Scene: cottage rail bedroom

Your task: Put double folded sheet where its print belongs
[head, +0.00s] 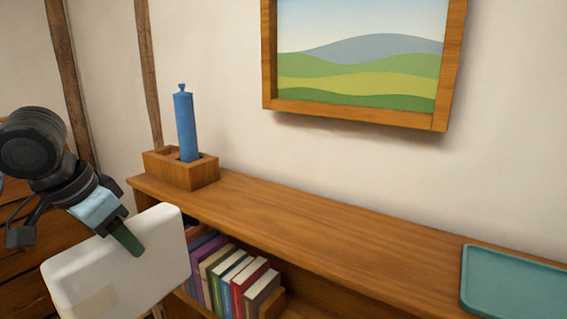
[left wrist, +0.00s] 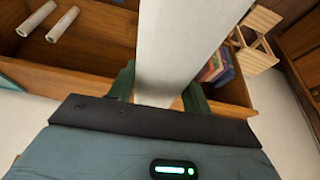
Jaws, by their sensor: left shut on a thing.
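The folded sheet (head: 120,262) is a thick white block with rounded corners and a beige patch low on its face. Any print on that patch is too faint to read. My left gripper (head: 127,240) is shut on its upper edge and holds it tilted in front of the shelf's left end. In the left wrist view the white sheet (left wrist: 185,45) stands between the two green fingers (left wrist: 157,88) and hides much of what lies beyond. My right gripper is in neither view.
The wooden shelf (head: 330,225) carries a wooden holder (head: 180,170) with a blue cylinder (head: 186,125) and a teal tray (head: 515,285). Several books (head: 232,280) stand below its top. A framed landscape (head: 360,60) hangs above. White rolls (left wrist: 48,27) and a wooden rack (left wrist: 257,38) show in the wrist view.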

